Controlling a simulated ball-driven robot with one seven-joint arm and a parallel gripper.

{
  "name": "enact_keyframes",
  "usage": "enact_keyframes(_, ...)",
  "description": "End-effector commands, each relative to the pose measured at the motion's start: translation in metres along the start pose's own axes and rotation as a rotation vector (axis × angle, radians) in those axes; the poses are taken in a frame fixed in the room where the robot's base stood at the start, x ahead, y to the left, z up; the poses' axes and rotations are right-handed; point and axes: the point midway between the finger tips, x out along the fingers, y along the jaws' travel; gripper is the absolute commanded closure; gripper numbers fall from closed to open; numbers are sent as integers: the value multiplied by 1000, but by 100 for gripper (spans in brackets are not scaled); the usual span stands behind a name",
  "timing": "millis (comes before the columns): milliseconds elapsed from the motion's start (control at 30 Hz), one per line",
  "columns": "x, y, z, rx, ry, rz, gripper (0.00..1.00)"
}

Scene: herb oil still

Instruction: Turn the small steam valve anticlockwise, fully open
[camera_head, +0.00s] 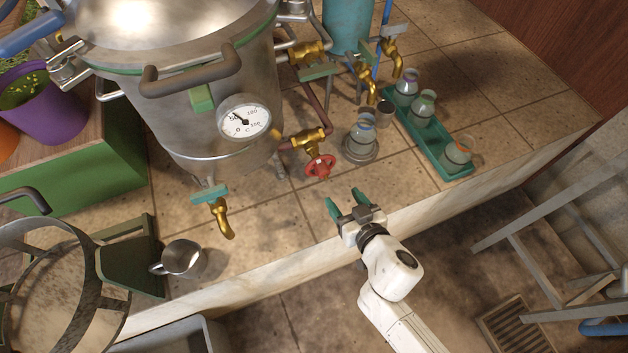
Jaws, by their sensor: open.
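The small steam valve has a red round handwheel (320,167) on a brass body (305,140), at the lower right of the steel still (200,100). A dark red pipe runs up from the brass body. My gripper (346,203) has green fingertips spread apart with nothing between them. It is just below and to the right of the handwheel, apart from it. How far the valve is turned cannot be told.
A glass bottle (362,132) on a round stand is close right of the handwheel. A green tray (435,140) holds bottles farther right. A brass tap (222,218) and metal mug (182,259) are at left. The tiled counter before the handwheel is clear.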

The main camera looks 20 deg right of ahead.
Motion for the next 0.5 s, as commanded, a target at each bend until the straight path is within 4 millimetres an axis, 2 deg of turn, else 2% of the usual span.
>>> enact_keyframes(167, 19, 0, -2, 0, 2, 2, 37)
enact_keyframes(500, 80, 0, -1, 0, 2, 1, 37)
